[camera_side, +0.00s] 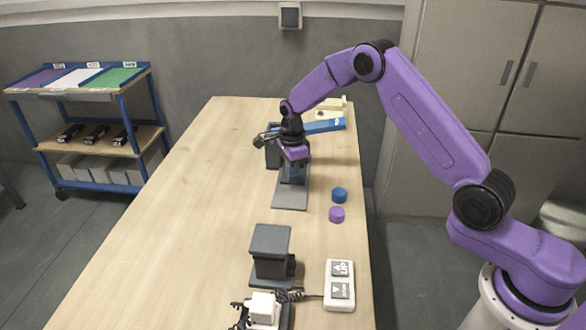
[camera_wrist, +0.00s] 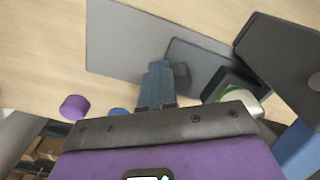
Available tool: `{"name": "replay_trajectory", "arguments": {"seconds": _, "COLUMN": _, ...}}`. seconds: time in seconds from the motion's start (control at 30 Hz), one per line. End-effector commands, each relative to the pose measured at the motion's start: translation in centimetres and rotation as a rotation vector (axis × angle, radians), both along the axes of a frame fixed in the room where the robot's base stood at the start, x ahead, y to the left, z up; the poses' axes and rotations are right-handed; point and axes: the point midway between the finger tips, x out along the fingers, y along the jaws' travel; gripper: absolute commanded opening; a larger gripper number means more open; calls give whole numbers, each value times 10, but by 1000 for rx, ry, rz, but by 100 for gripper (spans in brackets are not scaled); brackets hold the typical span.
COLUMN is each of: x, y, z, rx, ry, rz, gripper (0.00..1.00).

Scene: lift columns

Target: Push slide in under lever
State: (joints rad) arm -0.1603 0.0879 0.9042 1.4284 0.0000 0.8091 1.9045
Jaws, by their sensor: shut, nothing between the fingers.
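My gripper (camera_side: 293,178) points down over a grey base plate (camera_side: 290,198) at the far end of the table, fingers shut and empty. In the wrist view its blue-grey fingertips (camera_wrist: 158,72) are over the same plate (camera_wrist: 120,40), beside a darker grey flat piece (camera_wrist: 193,55), perhaps the slide. A dark column block (camera_side: 272,156) stands left of the gripper and shows at right in the wrist view (camera_wrist: 285,62). A blue bar (camera_side: 325,127), probably the lever, lies behind the gripper; its near end is hidden. I cannot tell whether the fingers touch the darker piece.
A blue disc (camera_side: 339,195) and a purple disc (camera_side: 337,214) lie right of the plate. Nearer stand a second dark column (camera_side: 270,250), a two-button box (camera_side: 340,286) and a white device (camera_side: 264,308) with a coiled cable. The table's left side is clear.

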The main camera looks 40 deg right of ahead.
Motion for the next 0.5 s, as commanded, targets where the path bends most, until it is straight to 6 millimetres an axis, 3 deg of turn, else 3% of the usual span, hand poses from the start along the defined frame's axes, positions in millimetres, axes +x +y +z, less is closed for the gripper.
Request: {"name": "replay_trajectory", "arguments": {"seconds": 0.5, "x": 15, "y": -14, "z": 0, "rx": 0, "ry": -2, "rz": 0, "gripper": 0}}
